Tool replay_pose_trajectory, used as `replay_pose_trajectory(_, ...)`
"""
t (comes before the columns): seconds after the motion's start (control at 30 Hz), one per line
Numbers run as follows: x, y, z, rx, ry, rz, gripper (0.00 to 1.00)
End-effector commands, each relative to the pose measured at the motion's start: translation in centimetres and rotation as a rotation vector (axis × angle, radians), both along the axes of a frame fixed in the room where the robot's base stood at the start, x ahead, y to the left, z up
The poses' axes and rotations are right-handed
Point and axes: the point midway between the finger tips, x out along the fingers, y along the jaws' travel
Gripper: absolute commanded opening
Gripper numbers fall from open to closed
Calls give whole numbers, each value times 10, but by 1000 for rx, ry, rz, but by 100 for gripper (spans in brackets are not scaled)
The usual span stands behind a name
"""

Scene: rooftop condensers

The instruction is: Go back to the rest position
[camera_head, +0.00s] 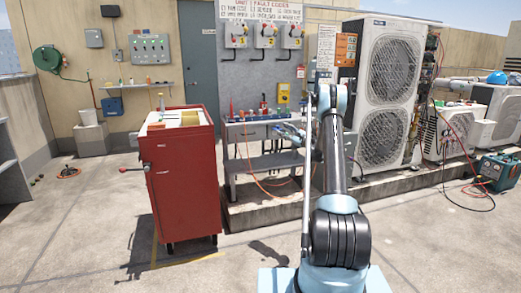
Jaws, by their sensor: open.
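My arm rises from the bottom right of centre and reaches forward over the rooftop. My gripper (286,131) is small in this view, at the left of the arm's far end, in front of the metal workbench (262,165). It is open, and I see nothing held in it. The small items on the bench show behind and beside it; whether it touches any of them I cannot tell.
A red tool cabinet (184,190) stands left of the bench. A tall condenser (386,85) stands on a low plinth to the right, with smaller units beyond. A teal machine (497,171) with hoses sits far right. The left floor is mostly clear.

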Motion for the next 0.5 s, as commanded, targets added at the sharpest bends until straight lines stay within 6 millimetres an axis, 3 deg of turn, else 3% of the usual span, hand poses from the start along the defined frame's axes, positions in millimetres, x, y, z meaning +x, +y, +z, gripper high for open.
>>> replay_pose_trajectory(0.2,-33,25,43,-163,-24,28,44)
replay_pose_trajectory(0.5,-90,54,86,-385,-59,75,44)
